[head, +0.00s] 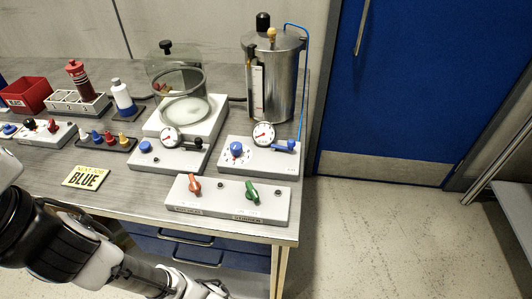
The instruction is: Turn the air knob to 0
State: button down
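A blue round knob (237,149) with a ring of marks around it sits on a white console (270,167) in front of the metal tank (270,80). The marks and the knob's setting are too small to read, and I see no legible "air" label. The same console carries a round gauge (263,134) and a blue lever (285,146). Another blue knob (145,147) sits on the white console to the left. My arm reaches along the lower left below the bench edge. Its end is cut off at the bottom, and my gripper's fingers do not show.
A front panel has an orange knob (194,184) and a green knob (252,192). A glass chamber (181,95) stands behind the left console. A yellow card (86,177) reading BLUE, small bottles and bins lie left. The bench (140,205) ends right, with open floor beyond.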

aim_at(236, 149)
jog(key=k+j+u, duration=0.2)
jog(key=j+u, duration=0.2)
jog(key=k+j+u, duration=0.1)
jog(key=j+u, duration=0.25)
jog(key=i, duration=0.5)
